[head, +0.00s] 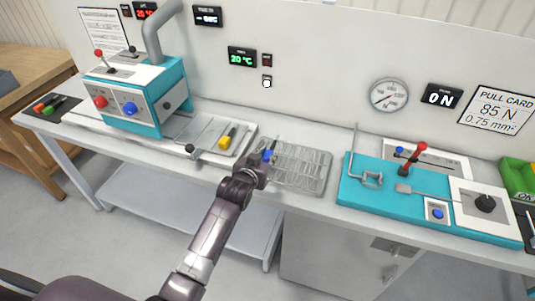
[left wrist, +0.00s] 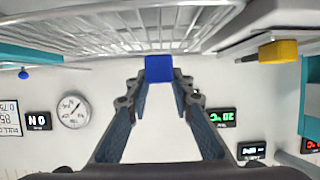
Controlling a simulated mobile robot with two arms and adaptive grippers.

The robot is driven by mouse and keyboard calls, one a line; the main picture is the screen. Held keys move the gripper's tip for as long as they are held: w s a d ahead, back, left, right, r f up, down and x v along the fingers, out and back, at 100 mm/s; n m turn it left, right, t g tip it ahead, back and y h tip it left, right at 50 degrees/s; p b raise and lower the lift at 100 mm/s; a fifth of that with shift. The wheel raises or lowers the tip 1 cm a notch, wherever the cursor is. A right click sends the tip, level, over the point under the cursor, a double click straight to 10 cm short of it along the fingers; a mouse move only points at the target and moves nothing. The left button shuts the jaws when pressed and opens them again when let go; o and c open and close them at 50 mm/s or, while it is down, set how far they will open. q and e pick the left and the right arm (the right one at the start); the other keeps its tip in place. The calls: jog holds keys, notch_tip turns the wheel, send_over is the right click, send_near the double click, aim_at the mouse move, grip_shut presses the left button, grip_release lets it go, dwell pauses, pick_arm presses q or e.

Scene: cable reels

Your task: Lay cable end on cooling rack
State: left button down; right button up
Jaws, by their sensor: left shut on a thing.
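The cooling rack (head: 305,169) is a grey wire grid on the bench, right of the metal tray. My left gripper (head: 264,165) is at the rack's left edge. It is shut on a small blue cable end (head: 268,155). In the left wrist view, the fingertips (left wrist: 159,82) pinch the blue cable end (left wrist: 159,68), and the rack wires (left wrist: 110,38) show just beyond it. I cannot tell whether the blue piece touches the rack. The cable itself is not clearly visible. My right gripper is not in view.
A metal tray (head: 246,143) with a yellow-handled tool (head: 227,138) lies left of the rack. A teal and white machine (head: 135,95) stands farther left. A teal pull tester (head: 385,188) stands close to the rack's right side. The wall is behind.

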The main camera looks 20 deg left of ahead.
pick_arm(q)
jog(key=shift+f, duration=0.45)
jog(key=shift+f+b, duration=0.95)
jog(key=shift+f, duration=0.15)
jog(key=c, duration=1.7)
grip_release()
jog(key=shift+o, duration=0.5)
jog(key=v, duration=1.2)
notch_tip(320, 180, up, 11)
jog(key=p, duration=1.1)
jog(key=shift+r, duration=0.1)
